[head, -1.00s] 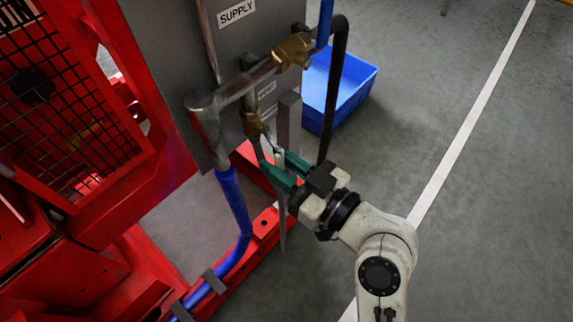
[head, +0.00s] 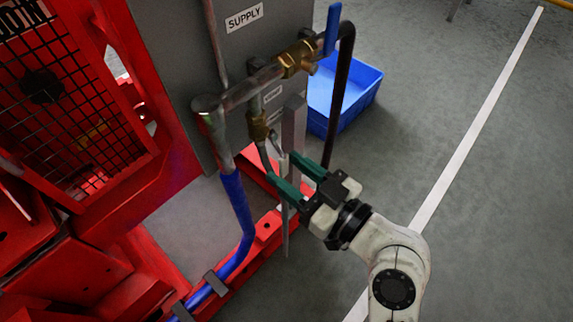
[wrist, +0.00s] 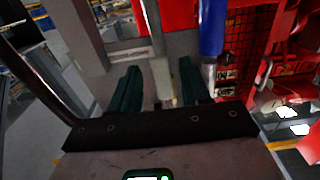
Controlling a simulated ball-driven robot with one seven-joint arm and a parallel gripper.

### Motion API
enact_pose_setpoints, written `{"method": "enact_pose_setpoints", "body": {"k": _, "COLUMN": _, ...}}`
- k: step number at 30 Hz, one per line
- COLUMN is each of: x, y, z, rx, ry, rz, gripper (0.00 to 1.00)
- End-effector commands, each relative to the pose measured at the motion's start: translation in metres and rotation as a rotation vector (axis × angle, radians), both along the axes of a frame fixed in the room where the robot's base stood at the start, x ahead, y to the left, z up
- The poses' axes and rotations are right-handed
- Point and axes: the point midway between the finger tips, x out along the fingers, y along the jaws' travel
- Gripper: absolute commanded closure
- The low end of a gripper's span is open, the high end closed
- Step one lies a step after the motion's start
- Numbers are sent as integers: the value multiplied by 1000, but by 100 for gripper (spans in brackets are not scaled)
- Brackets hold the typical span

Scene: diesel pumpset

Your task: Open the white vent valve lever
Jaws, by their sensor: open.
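The vent valve is a small brass body (head: 258,127) on a thin pipe below the supply pipe. Its white lever (head: 284,166) slopes down from it to the right, in the space between my fingers. My gripper (head: 281,166) is open, with green fingers on either side of the lever. Contact cannot be told. In the wrist view my gripper (wrist: 160,68) shows both fingers apart, with a pale upright piece (wrist: 162,82) between them that looks like the lever; its lower end is hidden by the gripper body.
A brass supply valve with a blue lever (head: 332,28) sits above. A blue bin (head: 350,95) is on the floor. Open floor lies right.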

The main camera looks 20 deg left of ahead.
Motion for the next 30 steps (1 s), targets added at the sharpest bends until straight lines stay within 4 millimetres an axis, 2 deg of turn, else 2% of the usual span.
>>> {"method": "enact_pose_setpoints", "body": {"k": 9, "x": -20, "y": -58, "z": 2, "rx": -1, "ry": 1, "rz": -6, "gripper": 53}}
{"method": "enact_pose_setpoints", "body": {"k": 15, "x": -29, "y": -82, "z": 1, "rx": -1, "ry": 0, "rz": -4, "gripper": 53}}
{"method": "enact_pose_setpoints", "body": {"k": 20, "x": -32, "y": -89, "z": 0, "rx": -1, "ry": -2, "rz": -3, "gripper": 53}}
{"method": "enact_pose_setpoints", "body": {"k": 30, "x": -32, "y": -89, "z": 0, "rx": -1, "ry": -2, "rz": -2, "gripper": 53}}
